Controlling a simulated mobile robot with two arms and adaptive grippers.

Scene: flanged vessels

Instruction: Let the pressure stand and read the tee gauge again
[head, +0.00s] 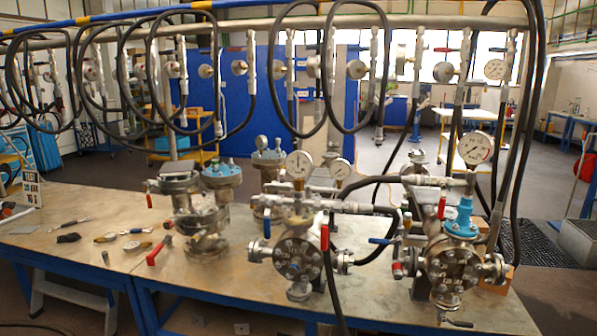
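Several round white-faced gauges stand above the flanged vessels; I cannot tell which one is the tee gauge. A large gauge (475,148) with a red mark stands above the right vessel (452,264), near a blue fitting (461,218). Another gauge (299,164) stands above the middle vessel (299,257), with a smaller gauge (340,169) just right of it. The needles are too small to read. Neither of my grippers is in view.
A black hose (328,285) hangs over the bench front. Red-handled valves (159,251) project from the vessels. A sign (31,188) with test figures stands at the far left. Small tools and a loose gauge (137,245) lie on the bench (75,262), whose left part is mostly clear.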

